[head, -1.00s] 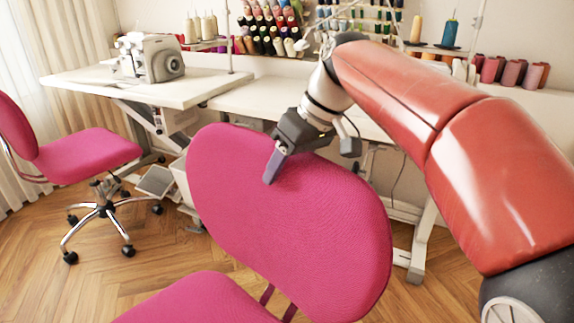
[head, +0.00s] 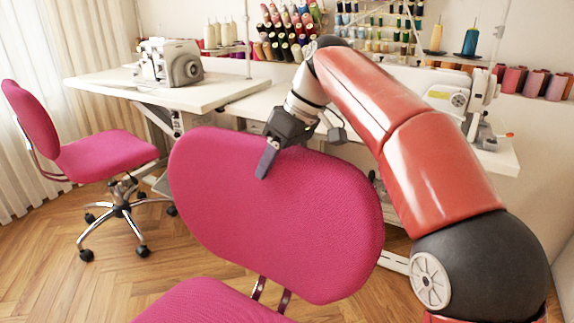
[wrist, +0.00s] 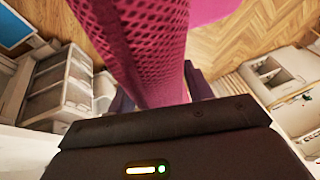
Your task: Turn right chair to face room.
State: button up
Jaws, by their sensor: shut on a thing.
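The right chair's pink backrest (head: 290,215) fills the middle of the head view, with part of its pink seat (head: 205,302) below it. My gripper (head: 268,160) is shut on the top edge of this backrest. One finger lies on the side that faces the camera; the other is hidden behind the backrest. In the wrist view the pink mesh backrest (wrist: 140,45) runs between the fingers of my gripper (wrist: 160,92). The chair's base is out of view.
A second pink chair (head: 105,155) stands at the left on wheels. White sewing tables (head: 215,92) stand behind the backrest, carrying a grey machine (head: 168,62) and a white machine (head: 455,98). Thread spools line the wall. Wood floor (head: 60,285) is clear at the front left.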

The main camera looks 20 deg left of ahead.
jog(key=shift+a, duration=0.1)
jog(key=o, duration=1.4)
jog(key=shift+v, duration=3.95)
